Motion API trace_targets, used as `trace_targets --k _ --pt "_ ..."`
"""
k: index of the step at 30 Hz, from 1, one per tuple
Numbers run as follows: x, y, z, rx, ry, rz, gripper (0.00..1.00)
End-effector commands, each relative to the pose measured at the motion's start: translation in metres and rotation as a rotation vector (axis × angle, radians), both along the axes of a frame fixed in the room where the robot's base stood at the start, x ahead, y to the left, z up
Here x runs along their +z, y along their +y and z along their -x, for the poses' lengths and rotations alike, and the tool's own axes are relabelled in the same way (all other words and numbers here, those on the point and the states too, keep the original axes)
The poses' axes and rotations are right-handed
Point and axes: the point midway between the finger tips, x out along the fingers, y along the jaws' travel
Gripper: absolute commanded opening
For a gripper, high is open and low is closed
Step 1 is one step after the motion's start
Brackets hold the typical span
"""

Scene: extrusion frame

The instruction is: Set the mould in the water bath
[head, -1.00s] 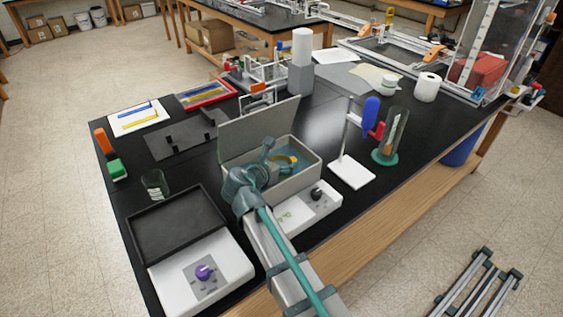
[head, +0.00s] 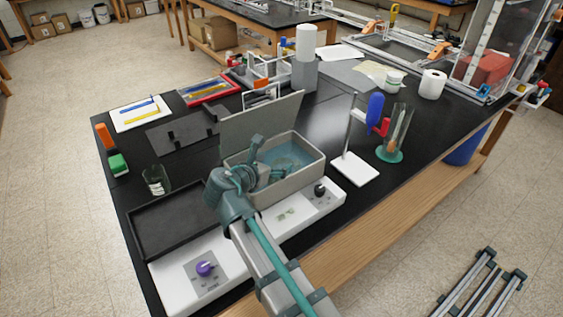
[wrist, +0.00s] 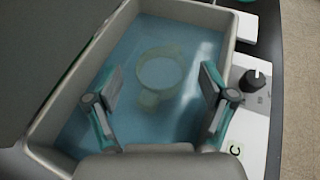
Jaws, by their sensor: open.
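The water bath (head: 300,178) is a grey rectangular tub of bluish water on a white base, with its lid (head: 262,122) raised at the back. In the wrist view, the bath (wrist: 58,112) fills most of the picture. The mould (wrist: 148,98), a pale yellow-green ring with tabs, shows blurred through the water inside the bath. It appears to lie flat. My gripper (wrist: 161,84) is open above it, one finger to each side, with a gap between fingers and mould. In the head view, my gripper (head: 259,162) is over the bath's left part and the mould cannot be made out.
A white stand with a blue clamp (head: 375,108) and a glass cylinder (head: 392,140) stand right of the bath. A white device with a dark tray (head: 165,232) is at the left, with a small glass beaker (head: 156,181) behind it. A control knob (wrist: 252,80) sits beside the bath.

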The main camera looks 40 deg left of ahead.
Motion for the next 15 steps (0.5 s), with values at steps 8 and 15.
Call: trace_targets --k 8,15 --pt "0.017 -0.003 0.04 0.002 -0.002 0.0 0.82" --pt "0.022 -0.004 0.049 0.0 -0.002 0.001 0.82"
